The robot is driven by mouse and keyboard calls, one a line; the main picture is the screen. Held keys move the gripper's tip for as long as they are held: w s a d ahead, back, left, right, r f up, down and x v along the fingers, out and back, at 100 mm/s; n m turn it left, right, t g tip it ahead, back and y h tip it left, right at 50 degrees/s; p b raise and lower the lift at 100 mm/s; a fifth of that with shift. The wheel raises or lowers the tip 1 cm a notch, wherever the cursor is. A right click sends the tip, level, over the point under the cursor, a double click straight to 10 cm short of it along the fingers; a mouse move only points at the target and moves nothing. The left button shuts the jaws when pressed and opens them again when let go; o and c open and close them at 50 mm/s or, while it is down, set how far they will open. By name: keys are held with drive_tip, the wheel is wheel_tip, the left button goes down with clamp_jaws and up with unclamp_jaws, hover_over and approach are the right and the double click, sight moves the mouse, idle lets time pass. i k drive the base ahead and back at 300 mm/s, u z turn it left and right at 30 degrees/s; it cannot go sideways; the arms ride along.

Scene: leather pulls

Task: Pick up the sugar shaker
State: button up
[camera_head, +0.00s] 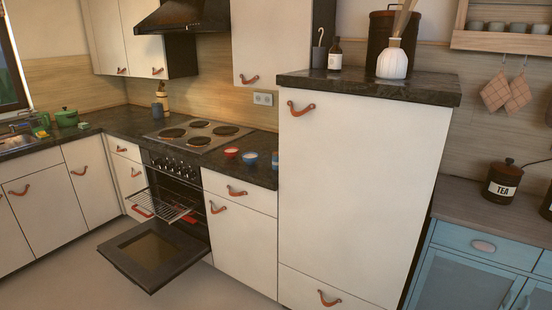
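I cannot pick out a sugar shaker for certain. A small blue-grey item (275,161) stands on the dark counter beside the tall cabinet, which partly hides it. A small grey container (157,111) and a yellowish-brown bottle (163,94) stand at the back corner left of the hob. All are too small to identify clearly. My gripper is not in view.
The oven door (153,254) hangs open low over the floor, with a rack (170,206) pulled out. A red bowl (231,153) and a blue bowl (250,157) sit right of the hob (197,134). The tall cabinet (350,190) stands at centre right.

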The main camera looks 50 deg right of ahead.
sight(275, 154)
drive_tip(key=z, duration=0.2)
drive_tip(key=i, duration=1.35)
drive_tip(key=u, duration=0.4)
